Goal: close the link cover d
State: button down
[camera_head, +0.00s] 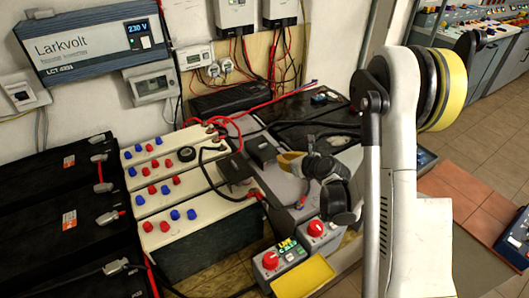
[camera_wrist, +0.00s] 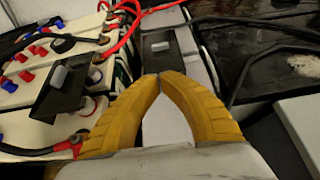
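Two black link covers with grey knobs show. One cover (camera_head: 236,168) lies tilted at the edge of the white-topped battery; it is large at the left of the wrist view (camera_wrist: 55,92). The other cover (camera_head: 262,149) is on the grey battery top; in the wrist view it (camera_wrist: 160,46) is just ahead of the fingertips. I cannot read which is d. My gripper (camera_head: 284,160) is over the grey battery, close to the second cover. In the wrist view its yellow fingers (camera_wrist: 160,76) meet at the tips with nothing visible gripped. Contact with the cover cannot be told.
White-topped batteries (camera_head: 165,190) with red and blue caps stand left. Red cables (camera_head: 225,122) and black cables cross behind. Red-knobbed boxes (camera_head: 268,262) stand in front. A wall inverter (camera_head: 95,45) hangs at the back left. Tiled floor (camera_head: 480,165) is free at the right.

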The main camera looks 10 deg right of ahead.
aim_at(262, 145)
jog(key=x, duration=1)
jog(key=shift+s+d+f, duration=0.1)
jog(key=w, duration=0.1)
jog(key=w+a+b, duration=0.1)
jog(key=w, duration=0.1)
jog(key=shift+w+a, duration=0.1)
jog(key=shift+w, duration=0.3)
jog(key=shift+w+a, duration=0.2)
jog(key=shift+w, duration=0.4)
jog(key=shift+w+a, duration=0.2)
jog(key=shift+w, duration=0.4)
jog(key=shift+s, duration=0.1)
